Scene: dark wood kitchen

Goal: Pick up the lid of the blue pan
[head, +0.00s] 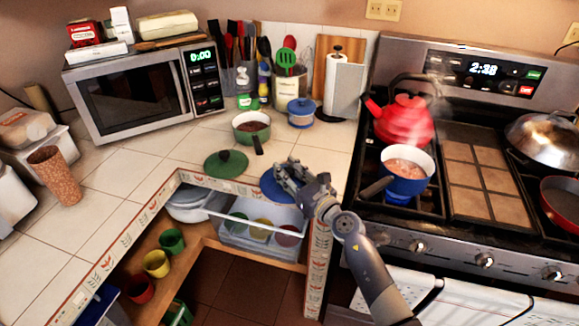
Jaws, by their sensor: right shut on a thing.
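The blue pan (413,184) sits on a front left burner of the stove, uncovered, with reddish food in it. Its handle points to the lower left. The blue lid (268,189) is at the inner corner of the tiled counter, left of the stove, partly hidden behind my right gripper. My right gripper (283,177) comes in from the lower right and is shut on the lid, its fingers over the middle of it. The knob is hidden, and I cannot tell whether the lid touches the counter. My left gripper is not in view.
A green lid (226,164) and a green pan (251,134) stand left of the blue lid. A small blue pot (301,113) is behind. A red kettle (404,122) steams behind the blue pan. An open drawer (262,245) with cups is below the counter edge.

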